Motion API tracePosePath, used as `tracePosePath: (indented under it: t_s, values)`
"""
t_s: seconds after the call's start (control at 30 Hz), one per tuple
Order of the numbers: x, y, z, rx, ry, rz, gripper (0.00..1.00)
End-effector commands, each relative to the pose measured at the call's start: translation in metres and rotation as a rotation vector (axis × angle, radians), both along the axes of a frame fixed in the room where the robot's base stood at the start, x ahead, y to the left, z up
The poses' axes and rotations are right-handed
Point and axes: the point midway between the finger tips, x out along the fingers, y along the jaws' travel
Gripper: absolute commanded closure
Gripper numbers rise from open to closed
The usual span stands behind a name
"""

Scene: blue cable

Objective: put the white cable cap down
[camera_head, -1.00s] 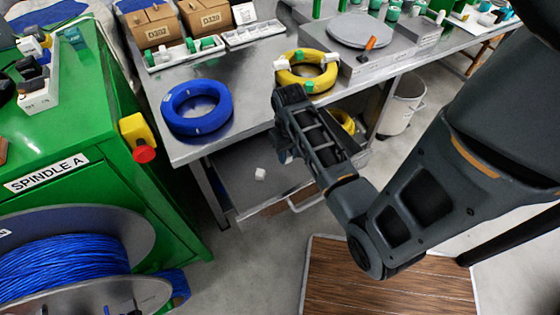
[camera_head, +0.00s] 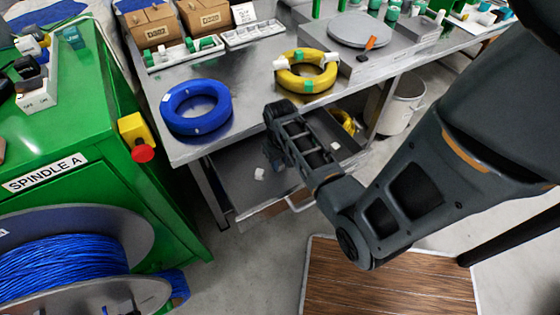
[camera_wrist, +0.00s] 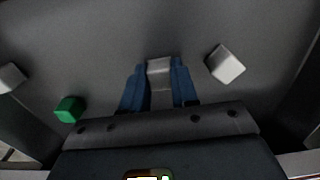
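My gripper (camera_wrist: 158,84) points down into the open drawer, with its two blue fingers close together. A pale white cable cap (camera_wrist: 159,67) sits between the fingertips, and both fingers appear to touch it. The drawer floor (camera_wrist: 100,40) is dark grey and lies beyond the fingers; I cannot tell how far below the cap it is. In the head view my arm and wrist hide the fingertips and the held cap.
The open drawer (camera_head: 227,189) also holds loose white caps (camera_wrist: 226,65) (camera_wrist: 10,78) and a green cap (camera_wrist: 69,109). The tabletop above carries a blue cable coil (camera_head: 197,107) and a yellow coil (camera_head: 306,72). A green spindle machine (camera_head: 100,125) stands at left.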

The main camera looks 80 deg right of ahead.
Motion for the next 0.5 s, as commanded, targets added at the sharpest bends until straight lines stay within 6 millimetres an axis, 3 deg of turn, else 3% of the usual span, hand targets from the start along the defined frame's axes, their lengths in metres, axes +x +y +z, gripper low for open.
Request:
tracePosePath:
  t_s: [0.23,0.5]
  values:
    - [0.0,0.0,0.0003,0.0,0.0,0.0,0.47]
    - [0.0,0.0,0.002,0.0,0.0,0.0,0.47]
